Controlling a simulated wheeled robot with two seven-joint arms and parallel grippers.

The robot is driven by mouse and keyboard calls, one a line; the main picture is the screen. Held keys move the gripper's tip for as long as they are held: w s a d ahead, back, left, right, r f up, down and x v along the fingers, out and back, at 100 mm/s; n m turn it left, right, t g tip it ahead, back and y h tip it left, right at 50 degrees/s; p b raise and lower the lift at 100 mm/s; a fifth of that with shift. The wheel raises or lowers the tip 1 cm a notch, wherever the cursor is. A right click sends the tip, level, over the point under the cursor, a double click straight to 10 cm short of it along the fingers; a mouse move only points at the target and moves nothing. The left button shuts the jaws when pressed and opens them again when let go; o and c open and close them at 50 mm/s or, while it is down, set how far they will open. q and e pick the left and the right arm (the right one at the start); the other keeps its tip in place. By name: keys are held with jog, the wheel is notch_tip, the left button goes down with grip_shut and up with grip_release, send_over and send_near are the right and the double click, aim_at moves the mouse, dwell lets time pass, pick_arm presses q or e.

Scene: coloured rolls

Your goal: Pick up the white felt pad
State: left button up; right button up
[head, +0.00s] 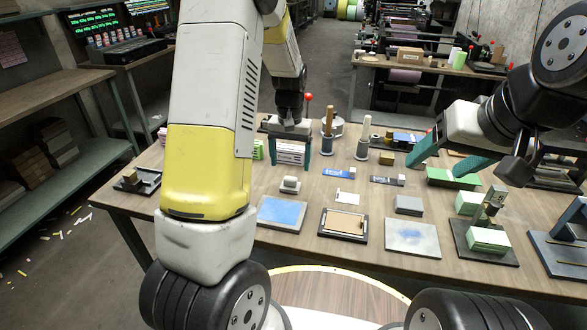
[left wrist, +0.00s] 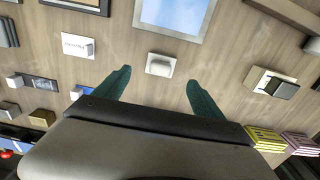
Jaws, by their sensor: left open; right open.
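A blue-topped plate (head: 283,213) lies in front of the pad, and a white card (head: 347,198) lies to its right. Upright rollers (head: 327,140) and small stacks stand behind. A framed tan board (head: 343,223) and a grey-blue plate (head: 412,238) lie along the front.

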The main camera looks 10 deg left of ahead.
aim_at(290, 178)
pick_arm(q)
notch_tip(290, 178, down, 8)
jog(key=shift+w+a+r, duration=0.1)
jog(key=shift+w, duration=0.05)
jog(key=c, duration=1.5)
jog(key=shift+o, duration=0.2)
jog(key=shift+r, duration=0.15)
jog(key=shift+r, duration=0.5)
jog(key=r, duration=0.1)
jog(key=s+r, duration=0.1)
jog(key=shift+d+r, duration=0.3)
jog(key=shift+d, duration=0.05)
jog(key=s+d, duration=0.2)
jog(key=s, duration=0.2)
jog(key=s+d, duration=0.2)
jog(key=s, duration=0.3)
jog(key=s+d+r, duration=0.1)
jog(key=s+d, duration=0.1)
jog(key=s, duration=0.2)
jog(key=shift+s+d+r, duration=0.1)
jog(key=shift+s+d, duration=0.05)
jog(key=shift+d, duration=0.2)
